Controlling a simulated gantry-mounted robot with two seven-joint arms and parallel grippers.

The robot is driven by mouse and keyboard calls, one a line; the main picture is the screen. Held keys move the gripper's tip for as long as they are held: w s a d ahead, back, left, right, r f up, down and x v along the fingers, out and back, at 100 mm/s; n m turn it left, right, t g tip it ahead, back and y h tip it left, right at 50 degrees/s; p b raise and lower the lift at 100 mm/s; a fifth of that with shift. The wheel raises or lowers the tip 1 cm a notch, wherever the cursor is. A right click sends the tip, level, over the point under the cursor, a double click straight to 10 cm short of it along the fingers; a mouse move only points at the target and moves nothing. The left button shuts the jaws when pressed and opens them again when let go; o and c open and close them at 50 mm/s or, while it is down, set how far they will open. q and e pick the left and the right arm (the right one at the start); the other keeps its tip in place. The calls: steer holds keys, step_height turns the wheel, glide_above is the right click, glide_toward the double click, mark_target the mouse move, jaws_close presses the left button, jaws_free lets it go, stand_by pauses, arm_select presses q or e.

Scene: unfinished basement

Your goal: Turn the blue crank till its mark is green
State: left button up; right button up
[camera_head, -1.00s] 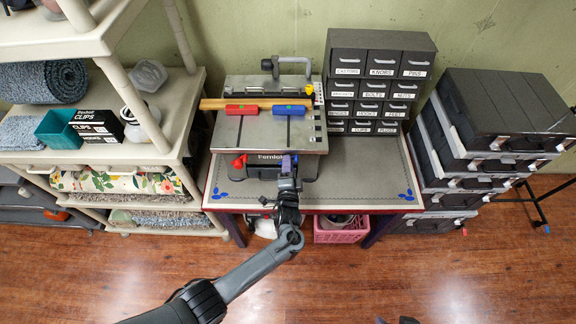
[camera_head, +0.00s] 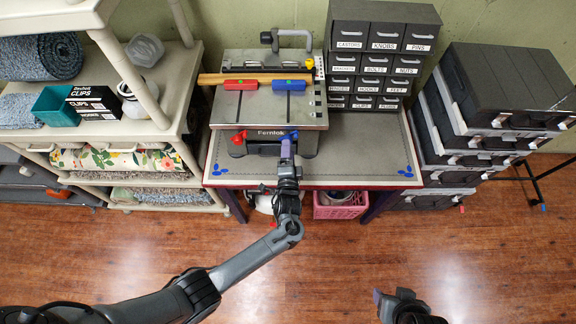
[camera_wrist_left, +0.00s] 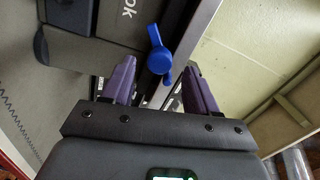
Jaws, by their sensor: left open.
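The blue crank (camera_wrist_left: 158,52) shows in the left wrist view as a rounded knob with a short arm, on the front of a dark body. In the head view, only a small blue bit of it (camera_head: 294,134) shows at the front of the grey workbench vise (camera_head: 228,112). My left gripper (camera_head: 287,148) is open in front of the crank. Its two purple fingers (camera_wrist_left: 158,82) stand left and right of the crank, apart from each other, with nothing gripped. The crank's mark cannot be made out. My right gripper (camera_head: 385,297) is low in the head view, its jaws unclear.
A red crank (camera_head: 239,137) sits left on the same front. A red block (camera_head: 241,85), a blue block (camera_head: 289,85) and a wooden strip (camera_head: 222,78) lie on top. Small drawers (camera_head: 375,60) stand behind right. Stacked black cases (camera_head: 500,90) stand right, shelves (camera_head: 175,130) left.

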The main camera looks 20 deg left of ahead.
arm_select(q)
steer(key=v, duration=0.6)
steer(key=shift+s, duration=0.25)
steer(key=shift+s, duration=0.1)
stand_by(0.7)
